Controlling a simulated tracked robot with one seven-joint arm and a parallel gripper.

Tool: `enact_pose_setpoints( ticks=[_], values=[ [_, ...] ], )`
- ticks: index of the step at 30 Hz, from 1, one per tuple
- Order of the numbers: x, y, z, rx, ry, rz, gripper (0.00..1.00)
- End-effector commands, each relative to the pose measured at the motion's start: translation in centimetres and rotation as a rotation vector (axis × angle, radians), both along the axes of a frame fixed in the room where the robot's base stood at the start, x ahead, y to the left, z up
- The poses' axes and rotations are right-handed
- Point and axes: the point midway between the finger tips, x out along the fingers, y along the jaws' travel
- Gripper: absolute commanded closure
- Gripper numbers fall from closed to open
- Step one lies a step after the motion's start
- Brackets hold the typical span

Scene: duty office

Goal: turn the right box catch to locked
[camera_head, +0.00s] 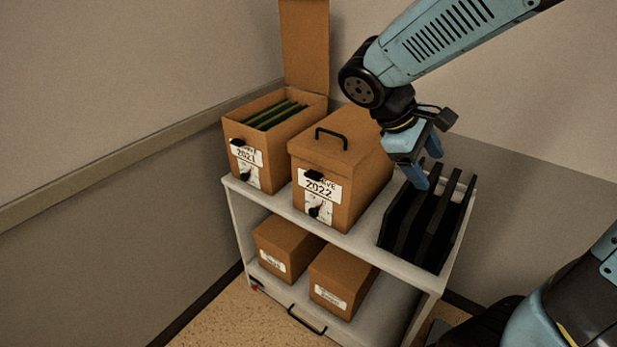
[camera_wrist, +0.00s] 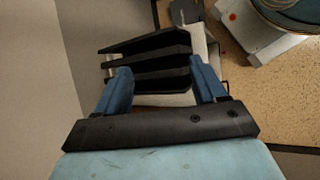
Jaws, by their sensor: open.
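The right box (camera_head: 340,165) is brown, labelled 2022, with its lid down and a black handle on top. It stands on the shelf unit's top. Its catch (camera_head: 315,211) is a small dark knob on a white dial plate low on the front face; its exact setting is too small to read. My gripper (camera_head: 428,176) is open and empty, above the black file rack, to the right of the box and apart from the catch. In the wrist view my two blue fingers (camera_wrist: 160,88) are spread over the rack; the box and catch are not seen there.
The left box (camera_head: 262,142), labelled 2021, stands open with its lid raised and green folders inside. The black file rack (camera_head: 428,215) fills the shelf top's right end. Closed boxes (camera_head: 285,247) sit on the lower shelf. The space before the shelf unit (camera_head: 370,249) looks clear.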

Motion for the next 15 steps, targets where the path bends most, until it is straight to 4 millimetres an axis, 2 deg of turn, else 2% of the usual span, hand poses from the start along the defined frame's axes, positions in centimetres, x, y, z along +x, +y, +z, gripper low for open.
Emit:
enact_pose_setpoints(
  ticks=[8,15],
  values=[
    [3.0,5.8,-2.9,-0.324,0.13,0.315,0.3],
    [4.7,12.4,-5.9,-0.607,0.182,0.586,0.3]
  ],
)
